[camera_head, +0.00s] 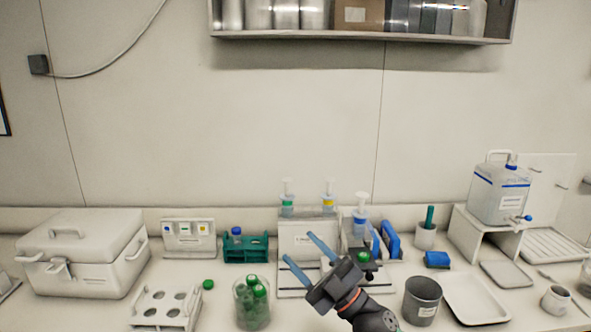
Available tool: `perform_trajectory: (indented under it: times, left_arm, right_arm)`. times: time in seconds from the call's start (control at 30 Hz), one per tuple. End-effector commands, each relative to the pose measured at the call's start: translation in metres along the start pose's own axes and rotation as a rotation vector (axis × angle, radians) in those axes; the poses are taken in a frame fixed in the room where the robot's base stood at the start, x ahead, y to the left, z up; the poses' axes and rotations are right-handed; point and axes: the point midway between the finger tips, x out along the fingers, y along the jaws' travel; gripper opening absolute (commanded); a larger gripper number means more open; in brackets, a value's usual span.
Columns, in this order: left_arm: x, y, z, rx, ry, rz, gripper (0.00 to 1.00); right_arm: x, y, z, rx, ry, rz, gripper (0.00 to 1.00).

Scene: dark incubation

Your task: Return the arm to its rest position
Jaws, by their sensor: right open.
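My right gripper (309,258) reaches in from the bottom, right of the middle. Its two blue fingers are spread apart with nothing between them. It is in front of a white box-like stand (300,233) and covers part of it. Its wrist hides part of the bench behind. My left gripper does not show in the head view.
A glass jar with green-capped tubes (251,305) stands left of my arm, a grey cup (421,301) to its right. A white tray (476,299), a white cooler box (83,252), a tube rack (160,308) and a water container (498,193) also occupy the bench. A shelf (360,37) hangs above.

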Motion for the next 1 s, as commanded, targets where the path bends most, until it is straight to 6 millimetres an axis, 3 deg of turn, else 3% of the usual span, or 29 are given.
perform_trajectory:
  times: [0.23,0.47,0.6,0.73,0.9,1.0]
  left_arm:
    - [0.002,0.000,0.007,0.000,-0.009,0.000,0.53]
    - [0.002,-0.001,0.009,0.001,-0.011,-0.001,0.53]
    - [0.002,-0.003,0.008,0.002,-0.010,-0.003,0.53]
    - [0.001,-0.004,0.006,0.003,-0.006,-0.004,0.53]
    - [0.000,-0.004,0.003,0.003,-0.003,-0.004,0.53]
    - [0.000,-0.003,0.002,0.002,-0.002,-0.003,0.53]
  right_arm:
    - [-0.065,0.016,0.053,0.119,-0.351,0.280,0.49]
    - [-0.155,0.002,0.099,0.232,-0.739,0.439,0.49]
    - [-0.219,-0.022,0.117,0.308,-0.994,0.483,0.49]
    - [-0.282,-0.053,0.123,0.388,-1.234,0.486,0.49]
    - [-0.363,-0.102,0.110,0.505,-1.540,0.435,0.49]
    - [-0.399,-0.127,0.096,0.565,-1.680,0.387,0.49]
